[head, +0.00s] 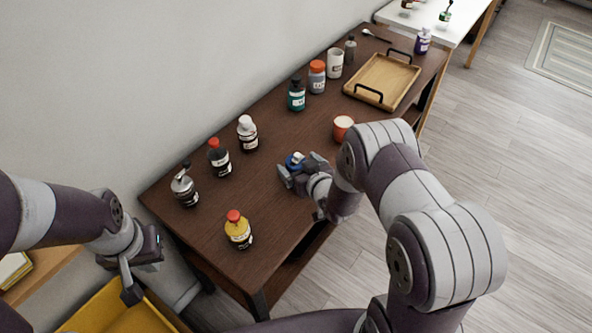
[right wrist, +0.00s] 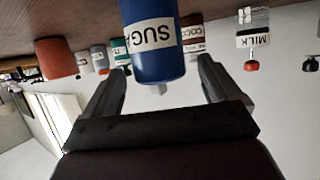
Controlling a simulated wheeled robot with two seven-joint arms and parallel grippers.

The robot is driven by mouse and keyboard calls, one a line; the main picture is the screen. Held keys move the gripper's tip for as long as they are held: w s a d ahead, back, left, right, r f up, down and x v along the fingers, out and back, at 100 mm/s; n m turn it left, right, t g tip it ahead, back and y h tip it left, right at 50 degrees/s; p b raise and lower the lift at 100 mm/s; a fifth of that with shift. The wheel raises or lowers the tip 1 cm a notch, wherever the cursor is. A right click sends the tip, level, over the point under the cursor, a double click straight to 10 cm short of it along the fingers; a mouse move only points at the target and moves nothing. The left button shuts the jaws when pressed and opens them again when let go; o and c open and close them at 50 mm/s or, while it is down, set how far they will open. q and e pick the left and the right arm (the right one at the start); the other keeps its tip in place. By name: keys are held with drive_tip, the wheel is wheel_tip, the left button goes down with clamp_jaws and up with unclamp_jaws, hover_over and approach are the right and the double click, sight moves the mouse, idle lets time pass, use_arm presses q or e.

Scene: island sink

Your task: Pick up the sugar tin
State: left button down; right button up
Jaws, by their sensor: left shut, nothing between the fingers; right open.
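The sugar tin is blue with a white label reading "SUG" (right wrist: 155,55) and hangs inverted in the right wrist view, between the two fingers. In the head view only its blue and white top (head: 295,159) shows, at the front middle of the brown table. My right gripper (head: 300,170) is open with its fingers on either side of the tin; contact cannot be told. The rest of the tin is hidden behind the gripper. My left gripper (head: 133,289) is shut and empty, off the table's left end, above a yellow tray.
A yellow bottle (head: 238,230) stands front left. Several bottles and jars line the back, including a white-capped one (head: 247,134). A wooden tray (head: 372,82) lies at the far right.

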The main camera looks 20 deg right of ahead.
drive_tip(key=shift+x, duration=1.2)
drive_tip(key=shift+w+f, duration=0.1)
drive_tip(key=c, duration=1.1)
drive_tip(key=shift+c, duration=0.2)
